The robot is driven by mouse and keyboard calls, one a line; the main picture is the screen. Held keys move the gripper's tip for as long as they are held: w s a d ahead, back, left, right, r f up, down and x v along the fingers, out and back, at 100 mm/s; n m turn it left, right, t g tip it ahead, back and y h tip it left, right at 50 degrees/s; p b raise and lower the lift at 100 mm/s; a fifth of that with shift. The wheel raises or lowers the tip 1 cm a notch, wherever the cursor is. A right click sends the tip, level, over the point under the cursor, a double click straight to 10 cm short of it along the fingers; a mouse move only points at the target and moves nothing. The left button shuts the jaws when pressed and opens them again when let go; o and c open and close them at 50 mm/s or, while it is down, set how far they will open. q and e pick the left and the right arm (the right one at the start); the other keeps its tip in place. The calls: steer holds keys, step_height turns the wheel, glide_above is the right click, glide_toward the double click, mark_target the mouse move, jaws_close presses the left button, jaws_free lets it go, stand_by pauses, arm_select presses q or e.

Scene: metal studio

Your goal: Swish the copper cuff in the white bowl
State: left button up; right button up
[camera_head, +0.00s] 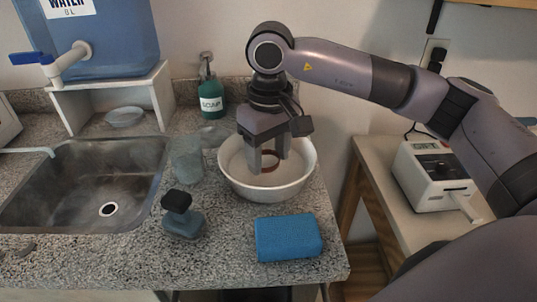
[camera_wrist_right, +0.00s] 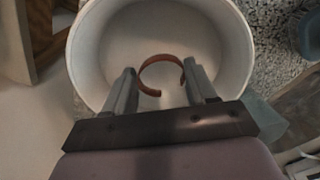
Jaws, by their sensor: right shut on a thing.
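The white bowl (camera_head: 264,196) stands on the speckled counter at its right part. My right gripper (camera_head: 268,165) points down into the bowl, its fingers below the rim. It is shut on the copper cuff (camera_head: 271,158), a thin open ring between the fingertips. In the right wrist view the cuff (camera_wrist_right: 161,67) shows between the two fingers (camera_wrist_right: 161,90), with the bowl (camera_wrist_right: 88,55) around and beyond it. I cannot tell whether the cuff touches the bowl's bottom. My left gripper is not in view.
A blue sponge (camera_head: 288,237) lies in front of the bowl. A dark-topped bottle (camera_head: 183,222), a clear glass (camera_head: 187,158) and a green soap dispenser (camera_head: 210,97) stand left of it. The sink (camera_head: 75,190) is farther left. A device (camera_head: 432,175) sits on the right table.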

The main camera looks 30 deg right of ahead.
steer(key=shift+r, duration=0.35)
steer(key=shift+f+b, duration=0.65)
steer(key=shift+f, duration=0.1)
steer(key=shift+r+p, duration=0.45)
steer(key=shift+r, duration=0.35)
steer(key=shift+f+b, duration=0.75)
steer(key=shift+f, duration=0.05)
steer(key=shift+r, duration=0.1)
step_height(320, 180, up, 8)
steer(key=p, duration=0.5)
stand_by(1.1)
